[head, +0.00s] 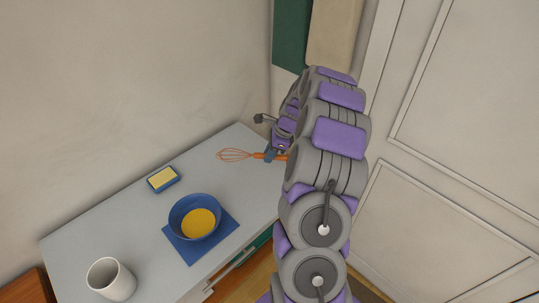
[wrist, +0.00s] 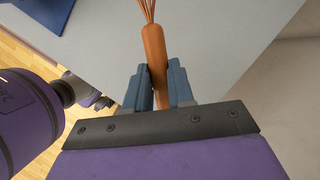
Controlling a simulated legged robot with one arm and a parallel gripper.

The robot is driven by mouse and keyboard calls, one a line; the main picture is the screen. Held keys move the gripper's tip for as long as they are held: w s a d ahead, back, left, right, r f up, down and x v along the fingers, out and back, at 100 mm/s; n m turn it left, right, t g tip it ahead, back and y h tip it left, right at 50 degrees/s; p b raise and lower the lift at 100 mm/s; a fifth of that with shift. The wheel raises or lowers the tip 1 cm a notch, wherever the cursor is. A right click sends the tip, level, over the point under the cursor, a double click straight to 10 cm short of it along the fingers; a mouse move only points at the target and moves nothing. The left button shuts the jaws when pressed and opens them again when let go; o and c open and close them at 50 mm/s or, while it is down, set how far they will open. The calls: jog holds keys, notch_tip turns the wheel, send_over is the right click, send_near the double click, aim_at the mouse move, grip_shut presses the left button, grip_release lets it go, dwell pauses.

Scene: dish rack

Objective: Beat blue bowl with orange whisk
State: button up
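The orange whisk (head: 238,155) is at the far right end of the grey counter, its wires pointing left. Its orange handle (wrist: 154,52) lies between the two blue fingers of my gripper (wrist: 159,78) in the wrist view. The fingers press close on both sides of the handle, so my gripper (head: 271,154) looks shut on it. I cannot tell whether the whisk touches the counter. The blue bowl (head: 178,208), with yellow contents, stands upright on a blue mat (head: 226,224), left of and nearer than the whisk.
A white mug (head: 110,279) stands at the near left. A yellow sponge on a blue dish (head: 163,180) sits behind the bowl. The grey counter (head: 215,182) is clear between bowl and whisk. A wall runs along the back, and a panelled door (head: 455,160) is at the right.

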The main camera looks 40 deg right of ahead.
grip_shut()
